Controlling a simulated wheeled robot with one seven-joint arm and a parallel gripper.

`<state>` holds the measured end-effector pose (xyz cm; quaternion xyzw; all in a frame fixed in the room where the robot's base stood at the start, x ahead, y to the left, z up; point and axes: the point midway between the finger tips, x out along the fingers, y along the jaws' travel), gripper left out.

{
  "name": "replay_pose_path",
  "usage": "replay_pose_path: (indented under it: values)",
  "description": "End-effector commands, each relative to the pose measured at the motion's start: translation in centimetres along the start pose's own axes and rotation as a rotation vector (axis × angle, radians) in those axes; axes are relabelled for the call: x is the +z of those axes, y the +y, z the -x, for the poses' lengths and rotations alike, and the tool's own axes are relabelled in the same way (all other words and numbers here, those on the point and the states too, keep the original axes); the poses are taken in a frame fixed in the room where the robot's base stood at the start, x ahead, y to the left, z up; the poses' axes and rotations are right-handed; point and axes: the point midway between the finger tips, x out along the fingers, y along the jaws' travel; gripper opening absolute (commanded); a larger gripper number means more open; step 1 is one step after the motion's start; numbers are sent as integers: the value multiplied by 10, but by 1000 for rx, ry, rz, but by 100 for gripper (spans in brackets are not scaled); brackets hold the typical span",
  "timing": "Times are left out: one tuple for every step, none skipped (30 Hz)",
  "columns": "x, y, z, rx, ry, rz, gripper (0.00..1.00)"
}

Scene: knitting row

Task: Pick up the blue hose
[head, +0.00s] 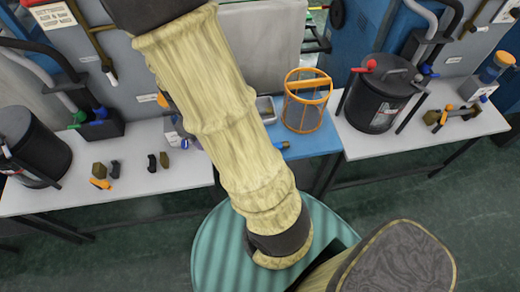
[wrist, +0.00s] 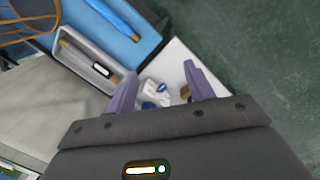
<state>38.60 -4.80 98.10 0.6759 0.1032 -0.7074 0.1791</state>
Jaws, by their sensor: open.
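A long, smooth blue piece (wrist: 117,16), which looks like the blue hose, lies on a blue tabletop (wrist: 138,50) at the top of the wrist view, cut off by the picture edge. The blue piece is beyond the fingertips, up and to the left. In the head view my gripper is hidden behind my arm.
A metal tray (wrist: 108,88) with a light-ended item lies beside the blue piece. An orange wire basket (head: 306,86) stands on the blue table. Small white and blue items (wrist: 157,94) sit on white between my fingers. A black canister (head: 378,98) stands on the right table.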

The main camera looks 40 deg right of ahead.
Motion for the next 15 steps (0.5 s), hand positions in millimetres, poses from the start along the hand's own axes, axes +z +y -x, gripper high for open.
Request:
replay_pose_path:
  values:
    - [-2, 8, -17, 12, -53, 65, 53]
    - [-2, 14, -25, 20, -80, 104, 53]
    - [-2, 21, -34, 30, -119, 159, 53]
    - [-2, 27, -42, 37, -149, 199, 53]
    - [-2, 33, -48, 45, -178, 241, 53]
    - [-1, 41, -57, 56, -219, 296, 53]
    - [-1, 47, -63, 63, -249, 339, 53]
    - [0, 52, -68, 70, -280, 380, 53]
    - [0, 60, -75, 79, -318, 431, 53]
    - [1, 66, -78, 85, -345, 467, 53]
    - [1, 70, -82, 89, -371, 498, 53]
    - [2, 76, -85, 95, -400, 536, 53]
    - [2, 80, -87, 99, -418, 560, 53]
    - [2, 82, -88, 101, -432, 580, 53]
    - [2, 86, -89, 104, -447, 599, 53]
